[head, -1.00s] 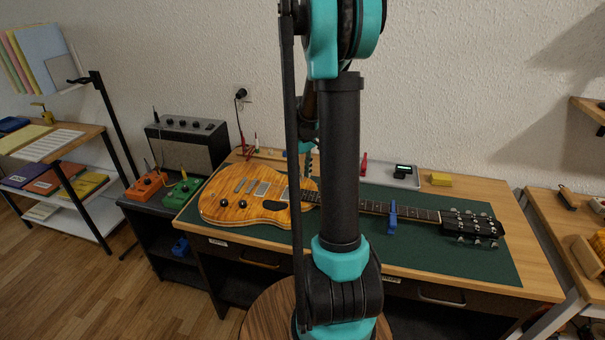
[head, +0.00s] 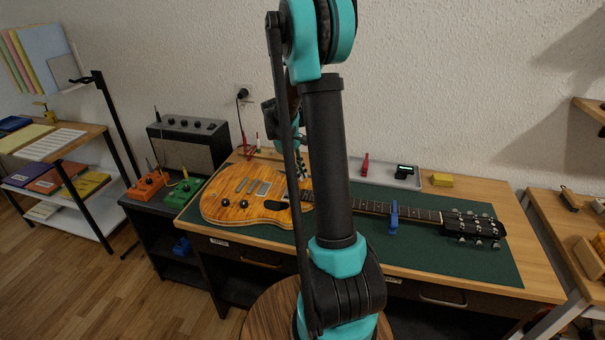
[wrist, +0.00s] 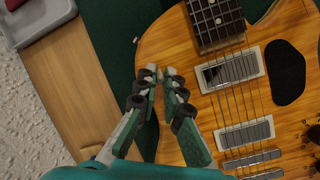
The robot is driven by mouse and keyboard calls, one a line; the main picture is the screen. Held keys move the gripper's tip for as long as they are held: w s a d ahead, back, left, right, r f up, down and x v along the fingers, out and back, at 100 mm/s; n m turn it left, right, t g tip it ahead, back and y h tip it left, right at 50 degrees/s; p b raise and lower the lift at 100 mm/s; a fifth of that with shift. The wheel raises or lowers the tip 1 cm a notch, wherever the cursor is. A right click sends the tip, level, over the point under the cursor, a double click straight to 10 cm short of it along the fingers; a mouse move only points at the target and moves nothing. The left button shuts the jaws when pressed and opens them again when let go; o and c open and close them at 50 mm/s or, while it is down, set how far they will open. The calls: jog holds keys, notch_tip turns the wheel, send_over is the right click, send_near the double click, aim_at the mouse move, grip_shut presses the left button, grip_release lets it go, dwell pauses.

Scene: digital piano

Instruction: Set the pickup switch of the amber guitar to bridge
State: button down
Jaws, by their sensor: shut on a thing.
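The amber guitar (head: 222,205) lies on its back on the green mat, body left and neck to the right. In the wrist view its body (wrist: 190,110) fills the right side, with two pickups, strings and a black pickguard. My gripper (wrist: 160,73) has its fingertips close together over the upper body edge, beside the neck end. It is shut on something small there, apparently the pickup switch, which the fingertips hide. The switch's position cannot be read. In the head view my arm covers part of the guitar and the fingertips are hard to make out.
A blue clamp-like piece (head: 394,217) sits on the guitar neck. A grey tray (head: 408,183) lies behind it, with a yellow block (head: 442,180) to its right. An amplifier (head: 187,150) and orange and green pedals stand left of the bench. The mat's front right is clear.

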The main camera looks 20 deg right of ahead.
dwell(0.4)
jog(key=c, duration=1.6)
grip_release()
jog(key=shift+c, duration=0.2)
jog(key=shift+a, duration=0.1)
jog(key=v, duration=1.2)
jog(key=shift+w+a, duration=0.15)
jog(key=shift+a, duration=0.05)
jog(key=shift+f, duration=0.15)
jog(key=s+a+f+m+t+y, duration=0.1)
jog(key=s+f+t, duration=0.1)
jog(key=s, duration=0.6)
jog(key=s+a+f+m+t+y, duration=0.1)
jog(key=s+a+f+m+t, duration=0.1)
jog(key=s+f, duration=0.3)
jog(key=s+a+f+m+t+y, duration=0.1)
jog(key=s+a+f+t, duration=0.1)
jog(key=s, duration=1.1)
jog(key=shift+a+f, duration=0.25)
jog(key=shift+f, duration=0.5)
